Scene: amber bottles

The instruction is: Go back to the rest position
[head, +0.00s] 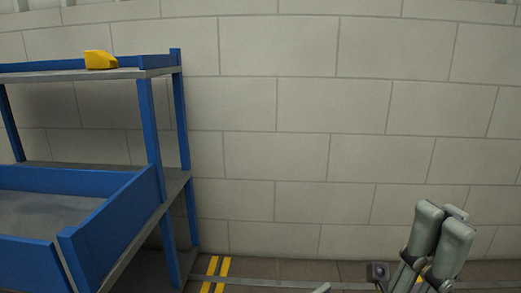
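My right gripper (441,228) points up at the bottom right of the head view. Its two grey fingers lie side by side with no clear gap, and nothing shows between them. A small grey tip pokes in at the bottom edge, left of the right gripper. It looks like a fingertip of my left gripper (322,289), but the rest of it is out of view. No amber bottles are in view.
A blue shelf unit (150,125) with grey shelves stands at the left, with a blue-walled bin (110,228) at its front. A yellow object (100,60) sits on the top shelf. A pale block wall (300,105) fills the back. Yellow stripes (215,272) mark the floor.

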